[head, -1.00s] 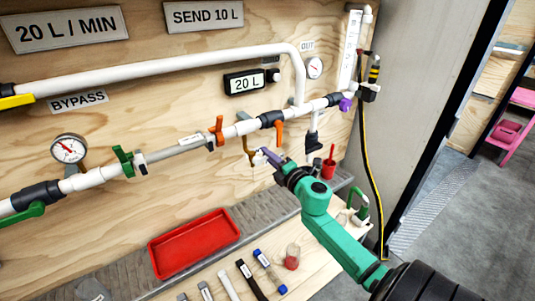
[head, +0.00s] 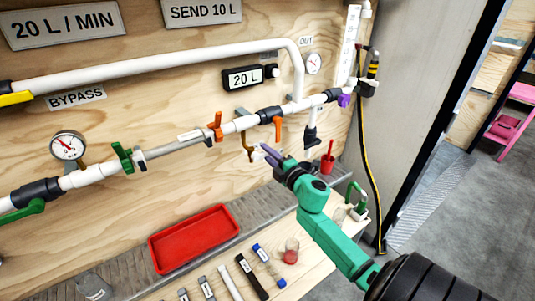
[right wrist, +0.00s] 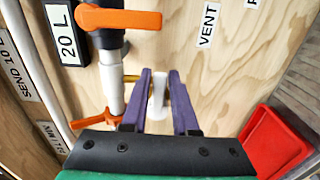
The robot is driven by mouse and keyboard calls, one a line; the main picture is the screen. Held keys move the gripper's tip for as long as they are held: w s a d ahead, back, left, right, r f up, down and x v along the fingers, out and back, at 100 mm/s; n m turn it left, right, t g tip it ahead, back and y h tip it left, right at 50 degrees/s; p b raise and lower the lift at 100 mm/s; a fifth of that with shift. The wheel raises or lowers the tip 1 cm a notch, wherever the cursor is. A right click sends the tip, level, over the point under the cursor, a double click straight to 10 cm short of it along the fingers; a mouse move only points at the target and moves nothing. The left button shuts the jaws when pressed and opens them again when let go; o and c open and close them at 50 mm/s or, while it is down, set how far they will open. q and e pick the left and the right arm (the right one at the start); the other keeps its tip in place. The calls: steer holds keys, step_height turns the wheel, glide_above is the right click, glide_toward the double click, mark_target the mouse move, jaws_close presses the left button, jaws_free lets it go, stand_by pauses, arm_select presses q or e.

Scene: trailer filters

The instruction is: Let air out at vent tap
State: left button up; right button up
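The vent tap is a small white piece (right wrist: 157,95) in the right wrist view, below the word VENT on the panel. It stands between the two purple fingers of my right gripper (right wrist: 158,84), with a narrow gap seeming to show on each side. In the head view the right gripper (head: 271,153) reaches the panel from the lower right, its fingers apart. A small white part (head: 257,155) shows beside its tips, near a brass-coloured pipe (head: 246,143) hanging below the main line. The gripper hides part of the tap. My left gripper is not in view.
Orange handles (head: 277,128) (head: 216,126) sit on the white pipe just above. A red tray (head: 194,238) lies on the ledge to the left. Several tools and a jar (head: 291,251) lie on the bench below.

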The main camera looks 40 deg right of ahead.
steer(key=shift+o, duration=0.9)
steer(key=s+a+b, duration=0.1)
steer(key=s+b, duration=0.1)
steer(key=s, duration=1.2)
steer(key=shift+s, duration=0.25)
